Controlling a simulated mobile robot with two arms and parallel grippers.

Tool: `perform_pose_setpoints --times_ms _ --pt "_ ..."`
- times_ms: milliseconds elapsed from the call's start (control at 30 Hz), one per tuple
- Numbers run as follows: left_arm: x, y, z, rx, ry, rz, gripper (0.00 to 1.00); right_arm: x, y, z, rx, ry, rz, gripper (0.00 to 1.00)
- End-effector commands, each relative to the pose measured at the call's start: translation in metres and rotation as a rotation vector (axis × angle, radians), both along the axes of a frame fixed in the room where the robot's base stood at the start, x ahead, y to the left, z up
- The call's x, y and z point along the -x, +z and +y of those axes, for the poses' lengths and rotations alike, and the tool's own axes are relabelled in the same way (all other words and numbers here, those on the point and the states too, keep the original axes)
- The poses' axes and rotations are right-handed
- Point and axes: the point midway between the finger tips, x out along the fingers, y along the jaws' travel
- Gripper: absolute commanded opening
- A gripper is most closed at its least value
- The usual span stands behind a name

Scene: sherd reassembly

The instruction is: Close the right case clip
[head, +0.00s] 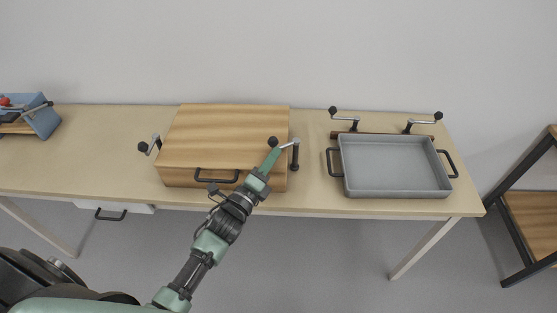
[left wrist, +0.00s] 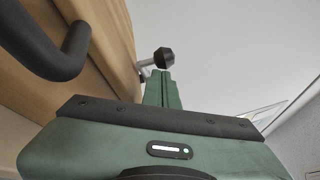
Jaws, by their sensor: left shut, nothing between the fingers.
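The wooden case (head: 225,135) stands closed on the table, with a black handle (head: 217,178) on its front. The right case clip is a dark post (head: 295,158) beside the case's right side, with a silver lever and a black knob (head: 273,142). In the head view the lever points left, with the knob over the lid's right edge. My left gripper (head: 273,154) is shut and empty, its fingertips close to the knob. In the left wrist view the knob (left wrist: 163,57) shows just beyond the shut fingertips (left wrist: 160,76); I cannot tell whether they touch. My right gripper is not in view.
A left clip (head: 150,145) stands beside the case's left side, its knob pointing away from the case. A grey tray (head: 395,192) with handles sits to the right, with two more clips (head: 355,122) (head: 408,126) behind it. A blue holder (head: 42,120) stands far left.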

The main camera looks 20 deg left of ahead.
Motion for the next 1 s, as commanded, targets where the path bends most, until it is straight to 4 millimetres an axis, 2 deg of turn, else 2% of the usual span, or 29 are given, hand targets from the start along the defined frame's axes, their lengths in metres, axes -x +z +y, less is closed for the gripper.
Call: perform_pose_setpoints --times_ms 100,467,567,800,1000 --pt "-0.003 -0.001 0.007 0.001 -0.001 0.001 0.0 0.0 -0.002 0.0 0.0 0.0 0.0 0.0" --pt "0.001 -0.002 0.007 0.002 -0.001 0.002 0.0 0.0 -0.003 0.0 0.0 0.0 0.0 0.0" --pt "0.012 -0.004 0.009 0.001 0.0 0.002 0.0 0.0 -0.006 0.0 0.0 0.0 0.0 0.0" --pt "0.053 -0.009 0.017 0.0 -0.001 0.003 0.0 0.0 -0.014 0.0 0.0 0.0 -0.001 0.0" --pt "0.076 -0.01 0.016 0.003 0.0 0.003 0.0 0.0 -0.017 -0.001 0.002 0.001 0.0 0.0"
